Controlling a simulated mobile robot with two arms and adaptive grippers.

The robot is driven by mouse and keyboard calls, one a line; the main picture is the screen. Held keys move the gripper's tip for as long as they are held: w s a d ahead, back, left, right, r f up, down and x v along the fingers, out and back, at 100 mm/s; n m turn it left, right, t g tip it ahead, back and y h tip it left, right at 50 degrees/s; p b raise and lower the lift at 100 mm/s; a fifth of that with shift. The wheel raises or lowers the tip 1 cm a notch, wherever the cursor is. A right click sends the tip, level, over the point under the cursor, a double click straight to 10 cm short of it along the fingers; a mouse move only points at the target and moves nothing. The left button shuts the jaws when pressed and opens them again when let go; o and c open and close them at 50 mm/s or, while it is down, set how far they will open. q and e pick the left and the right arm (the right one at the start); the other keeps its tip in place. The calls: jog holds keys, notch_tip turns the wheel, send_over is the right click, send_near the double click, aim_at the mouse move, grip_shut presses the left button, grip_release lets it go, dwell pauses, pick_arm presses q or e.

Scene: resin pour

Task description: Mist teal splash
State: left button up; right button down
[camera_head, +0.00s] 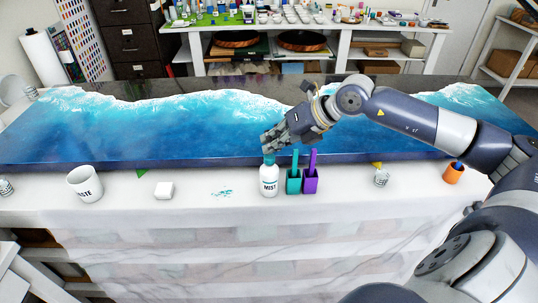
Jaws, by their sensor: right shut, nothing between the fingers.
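A teal splash (222,192) of small spots lies on the white covered ledge in front of the blue resin slab. A white bottle (268,182) labelled MIST, with a teal top, stands upright just right of the splash. My right gripper (266,148) is shut and empty. Its fingertips are over the top of the bottle, partly hiding it; I cannot tell whether they touch it. My left gripper is not in view.
A teal holder (293,182) and a purple holder (311,181) stand close right of the bottle. A white block (164,190) and a white WASTE cup (85,184) stand left. An orange cup (453,174) is far right. The resin slab (180,125) runs behind.

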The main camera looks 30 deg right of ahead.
notch_tip(320, 180, up, 6)
jog(key=p, duration=0.3)
jog(key=shift+p, duration=0.4)
jog(key=shift+s, duration=0.1)
dwell(0.7)
